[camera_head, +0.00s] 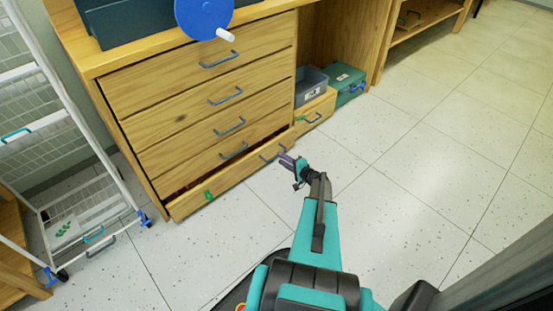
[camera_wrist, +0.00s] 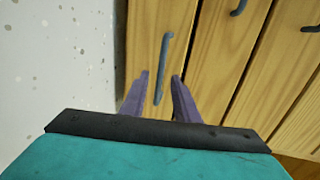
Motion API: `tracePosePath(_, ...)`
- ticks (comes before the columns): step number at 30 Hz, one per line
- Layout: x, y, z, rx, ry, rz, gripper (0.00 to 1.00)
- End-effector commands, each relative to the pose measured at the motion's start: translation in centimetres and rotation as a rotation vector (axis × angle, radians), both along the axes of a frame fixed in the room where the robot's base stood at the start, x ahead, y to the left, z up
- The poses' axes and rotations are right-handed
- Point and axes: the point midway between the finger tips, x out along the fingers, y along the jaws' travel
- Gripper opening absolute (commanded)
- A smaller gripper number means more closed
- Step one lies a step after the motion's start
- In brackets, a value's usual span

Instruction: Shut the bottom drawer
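The bottom drawer (camera_head: 232,182) of the wooden cabinet is pulled partway out. A dark gap shows behind its front panel, and a small green mark is on its left part. Its blue-grey handle (camera_head: 273,153) is near the right end of the front. My gripper (camera_head: 286,160) is in front of the drawer, close to that handle. In the wrist view, the two purple fingers of my gripper (camera_wrist: 160,75) are apart, one on each side of the handle (camera_wrist: 163,68), with the drawer front (camera_wrist: 148,35) behind. I cannot tell whether they touch it.
The drawers above (camera_head: 185,115) look closed. A white wire cart (camera_head: 85,200) stands at the left. The tiled floor (camera_head: 420,160) at the right is clear.

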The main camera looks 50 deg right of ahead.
Motion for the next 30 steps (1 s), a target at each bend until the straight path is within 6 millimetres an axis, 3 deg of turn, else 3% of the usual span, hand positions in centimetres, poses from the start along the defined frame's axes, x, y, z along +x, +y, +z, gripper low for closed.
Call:
tracePosePath(9, 3.9, -0.3, -1.0, 0.000, 0.000, 0.001, 0.28)
tracePosePath(23, 4.7, -0.3, -0.9, 0.000, 0.000, 0.000, 0.28)
tracePosePath(28, 4.6, -0.3, -0.9, 0.000, 0.000, 0.000, 0.01)
tracePosePath(30, 4.6, -0.3, -0.9, 0.000, 0.000, 0.000, 0.00)
